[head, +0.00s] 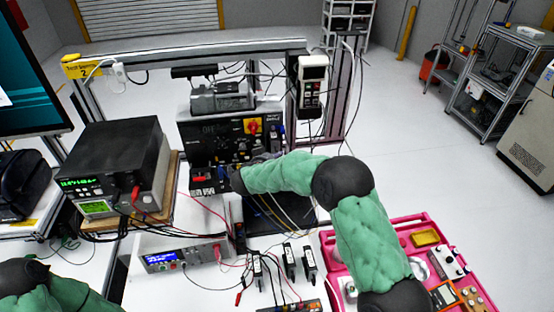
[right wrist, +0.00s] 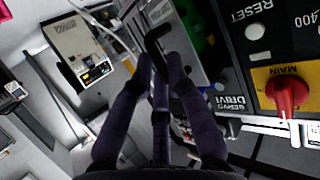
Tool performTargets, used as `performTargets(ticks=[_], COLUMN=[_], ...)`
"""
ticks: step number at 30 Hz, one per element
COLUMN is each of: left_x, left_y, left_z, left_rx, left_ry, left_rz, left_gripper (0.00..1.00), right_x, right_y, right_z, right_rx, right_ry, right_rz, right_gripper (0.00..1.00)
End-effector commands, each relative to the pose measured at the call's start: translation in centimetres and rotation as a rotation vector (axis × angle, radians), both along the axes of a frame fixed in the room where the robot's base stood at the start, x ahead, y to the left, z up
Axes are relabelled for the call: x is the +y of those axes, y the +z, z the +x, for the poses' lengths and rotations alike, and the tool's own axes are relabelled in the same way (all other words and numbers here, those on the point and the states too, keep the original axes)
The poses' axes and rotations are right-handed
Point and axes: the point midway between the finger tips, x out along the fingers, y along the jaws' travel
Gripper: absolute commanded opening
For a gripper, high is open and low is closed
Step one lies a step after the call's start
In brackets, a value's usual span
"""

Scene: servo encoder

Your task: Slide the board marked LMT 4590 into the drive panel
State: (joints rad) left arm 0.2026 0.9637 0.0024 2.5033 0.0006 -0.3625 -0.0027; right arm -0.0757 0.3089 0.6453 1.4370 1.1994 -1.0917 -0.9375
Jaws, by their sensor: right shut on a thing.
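The drive panel (head: 222,143) stands upright at the back middle of the bench, black with a red rotary knob. Its face, with RESET, MAIN and SERVO DRIVE lettering, fills the right of the right wrist view (right wrist: 245,95). My right gripper (head: 236,179) is at the panel's lower front. No LMT 4590 mark is readable, and how deep the board sits is hidden. Only part of my left arm shows at lower left.
Several small black modules (head: 289,262) stand at the bench front among loose cables. A power supply (head: 120,165) is at left, a blue-display instrument (head: 185,256) is in front, and an open pink case (head: 425,228) is at right. A pendant (head: 310,86) hangs on the frame.

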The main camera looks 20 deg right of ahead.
Motion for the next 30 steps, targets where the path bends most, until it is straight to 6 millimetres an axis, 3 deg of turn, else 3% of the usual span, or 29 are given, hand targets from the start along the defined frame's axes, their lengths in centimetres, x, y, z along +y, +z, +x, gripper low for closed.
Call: performTargets(ticks=[30], left_x=[0.0], left_y=[1.6], left_z=[0.0], left_rx=[0.0], left_ry=[0.0], left_rz=[0.0], left_gripper=[0.4], right_x=[-1.1], right_y=[0.0], right_z=[4.2], right_rx=[0.0], right_ry=[-0.001], right_rz=[-0.001], right_gripper=[0.0])
